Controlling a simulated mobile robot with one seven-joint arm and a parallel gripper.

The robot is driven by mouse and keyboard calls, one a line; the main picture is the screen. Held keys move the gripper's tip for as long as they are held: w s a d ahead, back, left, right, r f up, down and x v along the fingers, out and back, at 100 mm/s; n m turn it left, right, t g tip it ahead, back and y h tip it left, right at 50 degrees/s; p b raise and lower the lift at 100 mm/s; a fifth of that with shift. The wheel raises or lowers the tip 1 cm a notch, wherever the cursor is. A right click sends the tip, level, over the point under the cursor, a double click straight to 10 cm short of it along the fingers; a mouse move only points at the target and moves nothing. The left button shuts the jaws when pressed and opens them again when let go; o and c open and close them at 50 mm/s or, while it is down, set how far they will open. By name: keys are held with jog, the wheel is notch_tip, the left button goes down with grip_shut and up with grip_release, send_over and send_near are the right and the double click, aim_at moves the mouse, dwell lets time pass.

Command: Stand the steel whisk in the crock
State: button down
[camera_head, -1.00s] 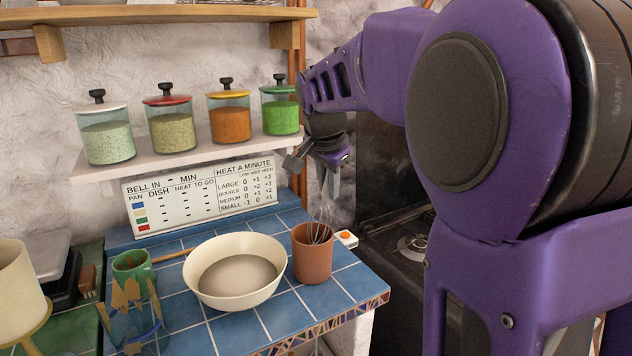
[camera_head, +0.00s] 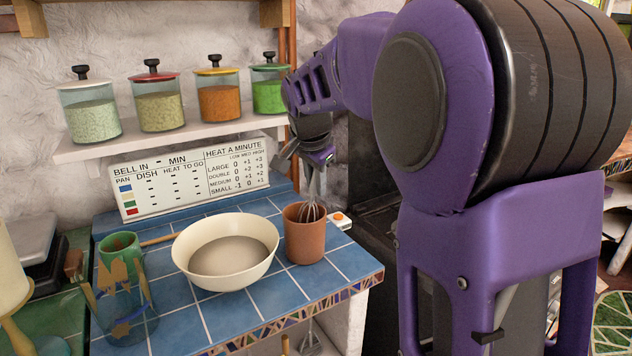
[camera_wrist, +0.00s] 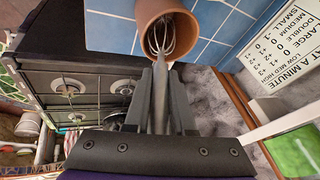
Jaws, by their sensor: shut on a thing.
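The steel whisk (camera_head: 312,211) has its wire head down inside the mouth of the terracotta crock (camera_head: 305,240). The crock stands upright on the blue tiled counter, right of a cream bowl. My gripper (camera_head: 316,180) is above the crock, shut on the whisk's handle. In the wrist view my gripper (camera_wrist: 160,75) has a finger on each side of the handle, and the whisk's wires (camera_wrist: 161,38) lie within the rim of the crock (camera_wrist: 165,12). The lowest part of the wires is hidden inside the crock, so I cannot tell whether they touch its bottom.
The cream bowl (camera_head: 226,253) sits just left of the crock. A sign board (camera_head: 190,180) leans behind, under a shelf (camera_head: 160,142) with jars. A dark stove (camera_wrist: 75,90) is beside the counter.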

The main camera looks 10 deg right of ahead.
grip_release()
dwell(0.5)
jog(key=shift+r+p, duration=3.7)
jog(key=shift+r, duration=1.35)
